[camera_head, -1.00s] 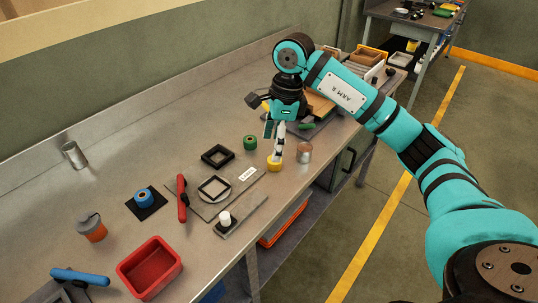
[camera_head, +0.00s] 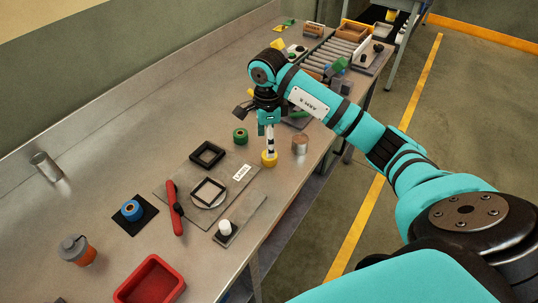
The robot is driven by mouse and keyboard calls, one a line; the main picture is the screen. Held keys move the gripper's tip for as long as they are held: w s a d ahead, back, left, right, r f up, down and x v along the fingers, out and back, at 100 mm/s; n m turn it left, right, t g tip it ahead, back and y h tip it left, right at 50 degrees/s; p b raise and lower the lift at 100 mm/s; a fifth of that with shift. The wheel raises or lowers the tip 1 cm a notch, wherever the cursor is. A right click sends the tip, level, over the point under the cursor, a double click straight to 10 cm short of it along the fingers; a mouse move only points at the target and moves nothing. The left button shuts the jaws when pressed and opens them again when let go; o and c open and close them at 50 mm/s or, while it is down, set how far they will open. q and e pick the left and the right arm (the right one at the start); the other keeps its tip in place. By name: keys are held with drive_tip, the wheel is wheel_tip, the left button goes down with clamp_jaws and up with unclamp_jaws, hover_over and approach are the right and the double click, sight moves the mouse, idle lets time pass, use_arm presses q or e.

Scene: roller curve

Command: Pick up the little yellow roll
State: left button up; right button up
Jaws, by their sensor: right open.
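The little yellow roll (camera_head: 269,161) stands on the metal bench near its front edge, right of the flat plate with the black square frames. My right gripper (camera_head: 270,150) points straight down over it, open, with its fingertips at the top of the roll. I cannot tell whether the fingers are around it, inside it or just above it. My left gripper is not in view.
A green roll (camera_head: 240,136) stands close behind on the left, and a metal can (camera_head: 300,145) close on the right. A blue roll (camera_head: 131,209) sits on a black pad. A red-handled tool (camera_head: 173,208), a red tray (camera_head: 150,283) and a roller conveyor (camera_head: 337,52) are farther off.

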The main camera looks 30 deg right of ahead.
sight(266, 162)
drive_tip(key=shift+s+f, duration=0.1)
drive_tip(key=shift+f, duration=0.45)
drive_tip(key=shift+f+p, duration=0.35)
drive_tip(key=f+p, duration=0.1)
drive_tip(key=f, duration=0.2)
drive_tip(key=shift+d+f+p, duration=0.2)
drive_tip(key=shift+f+p, duration=0.15)
drive_tip(key=shift+f, duration=0.5)
drive_tip(key=c, duration=1.2)
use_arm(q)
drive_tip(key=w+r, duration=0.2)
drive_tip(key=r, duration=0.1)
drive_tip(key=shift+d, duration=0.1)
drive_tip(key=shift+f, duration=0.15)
use_arm(e)
drive_tip(key=shift+r, duration=0.15)
